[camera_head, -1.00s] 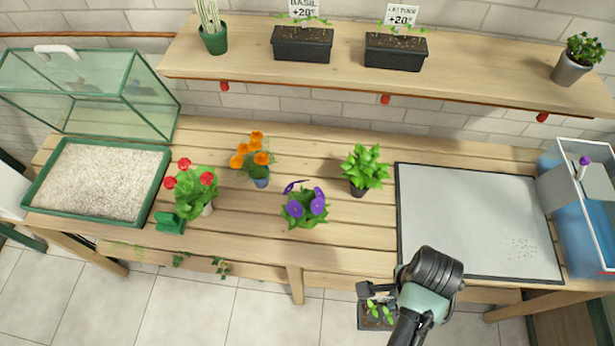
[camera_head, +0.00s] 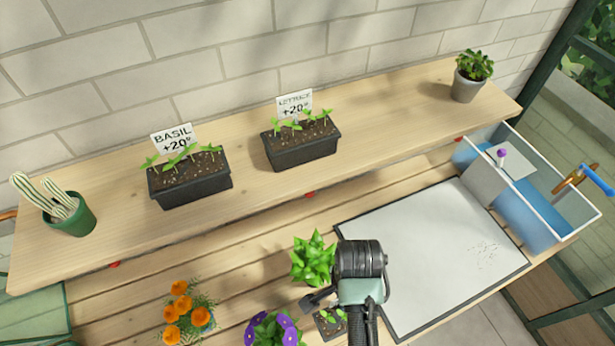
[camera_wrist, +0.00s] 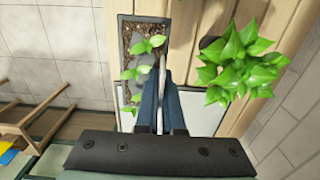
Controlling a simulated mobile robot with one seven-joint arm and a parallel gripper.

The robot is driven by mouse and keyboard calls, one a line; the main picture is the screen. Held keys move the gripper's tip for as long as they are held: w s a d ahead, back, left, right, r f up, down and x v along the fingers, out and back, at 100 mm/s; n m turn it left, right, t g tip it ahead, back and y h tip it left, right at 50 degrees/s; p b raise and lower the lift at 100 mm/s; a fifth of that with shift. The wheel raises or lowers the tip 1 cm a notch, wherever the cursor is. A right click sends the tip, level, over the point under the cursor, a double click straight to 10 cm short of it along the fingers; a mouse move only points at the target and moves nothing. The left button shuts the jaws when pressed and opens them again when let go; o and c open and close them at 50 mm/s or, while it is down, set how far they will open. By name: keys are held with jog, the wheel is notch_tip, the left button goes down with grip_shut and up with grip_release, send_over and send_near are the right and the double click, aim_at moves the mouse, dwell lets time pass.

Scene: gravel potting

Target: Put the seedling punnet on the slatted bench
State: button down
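The seedling punnet (camera_head: 331,323) is a dark tray with soil and small green seedlings. In the wrist view the punnet (camera_wrist: 127,68) hangs from my gripper (camera_wrist: 163,85), whose fingers are close together on its long side wall. In the head view my gripper (camera_head: 322,301) is partly hidden by my wrist. The slatted bench (camera_head: 235,270) has pale wooden slats and lies below the punnet. The punnet appears held above the bench, near its front edge; its exact height cannot be told.
A leafy green plant (camera_head: 313,258) stands close beside the punnet. Orange flowers (camera_head: 184,312) and purple flowers (camera_head: 272,329) stand further left. A white mat (camera_head: 430,255) lies right. The shelf (camera_head: 370,120) above bears two planters. Bare slats show behind the flowers.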

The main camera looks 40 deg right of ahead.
jog(key=shift+s+f, duration=0.1)
jog(key=shift+f, duration=0.15)
notch_tip(320, 180, down, 10)
jog(key=shift+r+p, duration=0.25)
jog(key=shift+p, duration=0.1)
jog(key=shift+f, duration=0.2)
jog(key=c, duration=1)
grip_release()
jog(key=shift+c, duration=0.2)
notch_tip(320, 180, up, 12)
jog(key=shift+r, duration=0.25)
